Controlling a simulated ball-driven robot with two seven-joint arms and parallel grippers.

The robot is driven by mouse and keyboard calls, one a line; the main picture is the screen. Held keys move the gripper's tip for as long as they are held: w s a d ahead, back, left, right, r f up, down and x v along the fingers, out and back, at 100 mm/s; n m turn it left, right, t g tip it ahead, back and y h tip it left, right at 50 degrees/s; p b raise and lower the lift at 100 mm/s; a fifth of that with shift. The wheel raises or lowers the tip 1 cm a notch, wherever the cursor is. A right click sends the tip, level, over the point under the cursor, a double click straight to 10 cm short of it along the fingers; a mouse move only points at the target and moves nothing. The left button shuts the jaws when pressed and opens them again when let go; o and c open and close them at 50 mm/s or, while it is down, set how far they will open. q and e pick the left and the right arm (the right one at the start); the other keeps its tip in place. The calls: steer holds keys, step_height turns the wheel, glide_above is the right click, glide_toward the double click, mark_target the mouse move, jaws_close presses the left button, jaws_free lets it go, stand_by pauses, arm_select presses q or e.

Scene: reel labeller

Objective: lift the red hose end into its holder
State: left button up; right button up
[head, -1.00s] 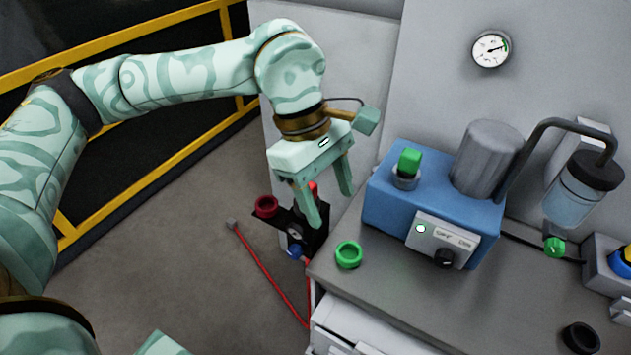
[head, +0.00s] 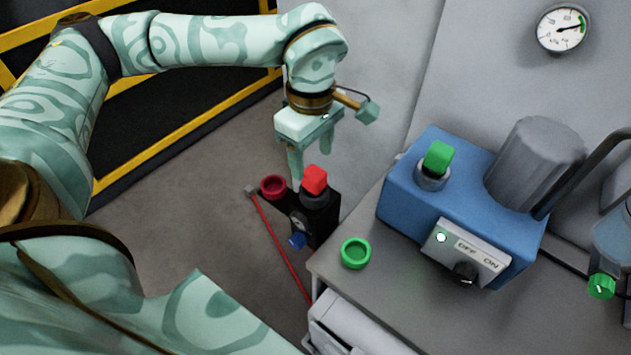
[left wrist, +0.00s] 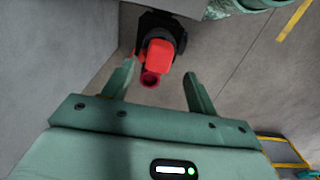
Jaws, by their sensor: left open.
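A thin red hose (head: 276,243) lies on the floor, with a small grey end (head: 250,190) at its upper left in the head view. A red ring (head: 272,186), which looks like the holder, sticks out from the left of a black unit (head: 323,221); it also shows in the left wrist view (left wrist: 150,79). A red block (head: 315,179) sits on top of the unit.
A grey bench (head: 385,290) stands right of the black unit, with a green ring (head: 355,253) near its edge and a blue machine (head: 410,205) behind. A grey wall (head: 365,60) rises behind the gripper. Floor left of the hose is clear.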

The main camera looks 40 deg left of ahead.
mark_target(314, 172)
arm_select(q)
step_height(314, 172, down, 5)
steer(key=shift+w+d+f+b, duration=0.1)
steer(key=shift+d+f+b, duration=0.05)
steer(key=shift+b, duration=0.55)
steer(key=c, duration=1.2)
steer(key=shift+o, duration=0.2)
arm_select(e)
steer(key=shift+s+a+f, duration=0.1)
steer(key=shift+s+f, duration=0.35)
steer(key=shift+f, duration=0.2)
